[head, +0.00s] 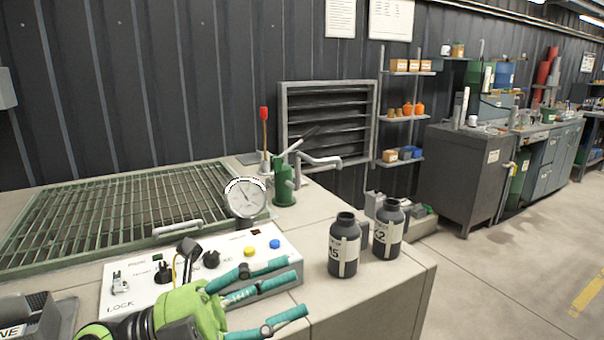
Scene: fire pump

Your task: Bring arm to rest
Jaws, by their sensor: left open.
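My left gripper (272,297), green with teal-wrapped fingers, is low in the head view, coming in from the bottom left. Its fingers are spread apart, with nothing between them. It is over the front right part of the white control panel (135,272) and hides some of it. The panel carries black knobs, a yellow button (249,251), a blue button (275,243) and a switch marked LOCK. Behind it stand a round pressure gauge (245,198) and a green pump valve (284,187) with a metal spout. My right gripper is not in view.
Two dark bottles, one marked with a 5 (344,245) and one with a 2 (389,229), stand right of the gripper near the bench's right edge. A green grate (120,208) covers the left of the bench. A red-handled lever (264,135) rises behind. Floor is clear at right.

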